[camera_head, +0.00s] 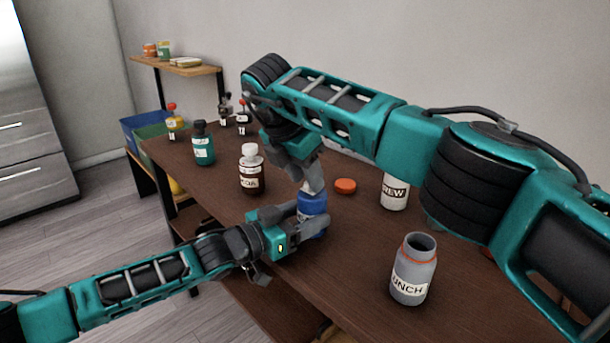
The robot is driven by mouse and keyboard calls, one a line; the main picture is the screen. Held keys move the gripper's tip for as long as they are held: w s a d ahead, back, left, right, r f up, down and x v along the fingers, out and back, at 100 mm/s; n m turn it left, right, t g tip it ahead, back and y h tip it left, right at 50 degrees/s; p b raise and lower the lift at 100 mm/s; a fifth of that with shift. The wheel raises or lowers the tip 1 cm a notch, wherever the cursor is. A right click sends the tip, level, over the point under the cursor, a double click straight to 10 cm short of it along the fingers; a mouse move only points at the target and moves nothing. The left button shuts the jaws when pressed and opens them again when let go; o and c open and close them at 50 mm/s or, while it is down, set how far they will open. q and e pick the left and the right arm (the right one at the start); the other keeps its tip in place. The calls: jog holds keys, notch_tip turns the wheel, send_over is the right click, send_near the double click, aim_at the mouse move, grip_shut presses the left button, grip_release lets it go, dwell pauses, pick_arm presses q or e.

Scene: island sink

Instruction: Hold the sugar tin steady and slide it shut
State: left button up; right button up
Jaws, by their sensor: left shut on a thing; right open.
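A small blue container (316,203) stands near the front edge of the dark wooden table. It is the likely sugar tin, but its label is mostly covered, so I cannot read it. My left gripper (308,220) comes in low from the left and is shut on its side. My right gripper (314,184) points down from above at the container's top, with its fingers open. The fingers hide part of the top, so I cannot tell whether a lid is on it or whether they touch it.
An orange-red lid (345,186) lies behind the container. An open grey jar (411,270) and a white jar (394,193) stand to the right. A dark bottle with a white cap (251,172) and a teal jar (203,146) stand to the left. My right arm hangs over the table.

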jog(key=v, duration=1.1)
jog(key=shift+s+r, duration=0.15)
jog(key=shift+r, duration=0.1)
jog(key=shift+a, duration=0.1)
pick_arm(q)
jog(key=o, duration=1.2)
